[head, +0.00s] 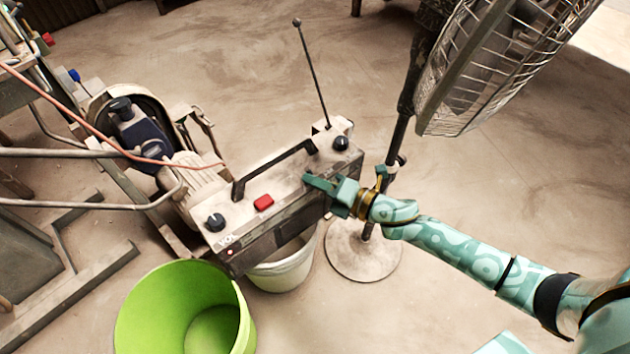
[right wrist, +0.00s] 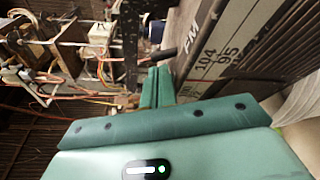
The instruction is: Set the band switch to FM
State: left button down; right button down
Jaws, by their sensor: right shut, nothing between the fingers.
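A worn, pale radio (head: 240,222) with a dark carry handle, a thin raised antenna, dark knobs and a red button (head: 263,203) stands in the middle of the head view. My right gripper (head: 311,181) is shut and empty, its fingertips at the radio's top edge on the right. In the right wrist view the shut fingers (right wrist: 157,76) point along the radio's dial face (right wrist: 245,45), which carries the letters FM and numbers. A small dark piece (right wrist: 164,57) shows close to the fingertips; I cannot tell whether it is the band switch or whether they touch. My left gripper is not in view.
The radio sits above a whitish bucket (head: 285,275). A green bucket (head: 135,318) stands at front left. A standing fan (head: 465,75) is behind my right arm, its round base (head: 362,260) near the radio. Machinery with bars (head: 140,130) fills the left.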

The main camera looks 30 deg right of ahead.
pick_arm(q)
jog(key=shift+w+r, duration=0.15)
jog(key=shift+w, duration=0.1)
